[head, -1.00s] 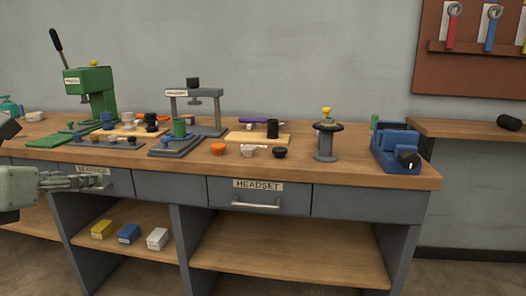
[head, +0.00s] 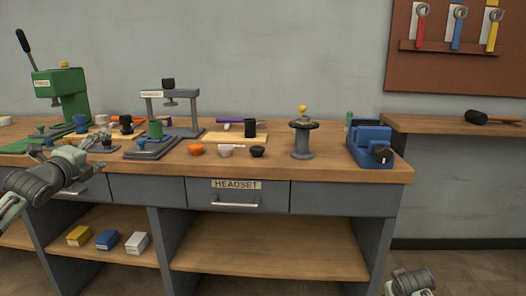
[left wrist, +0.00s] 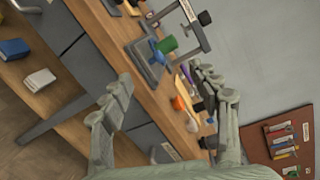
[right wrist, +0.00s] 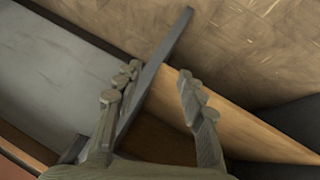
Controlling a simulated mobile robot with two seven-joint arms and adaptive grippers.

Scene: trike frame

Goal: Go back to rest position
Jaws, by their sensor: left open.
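My left gripper (head: 93,146) is at the left in the head view, in front of the workbench's front edge, by the left drawer. In the left wrist view its fingers (left wrist: 172,95) are spread and nothing is held between them. The bench and its tools show beyond them. Part of my right arm (head: 410,281) shows at the bottom right of the head view. In the right wrist view the right fingers (right wrist: 158,82) are apart and empty, with a grey bench post and a wooden board beyond.
The workbench (head: 330,173) carries a green press (head: 62,92), a grey headset press (head: 172,100), a round stand (head: 303,138), a blue vise (head: 371,146) and small parts. Boxes (head: 107,238) lie on the lower shelf. A side shelf (head: 440,124) stands at right.

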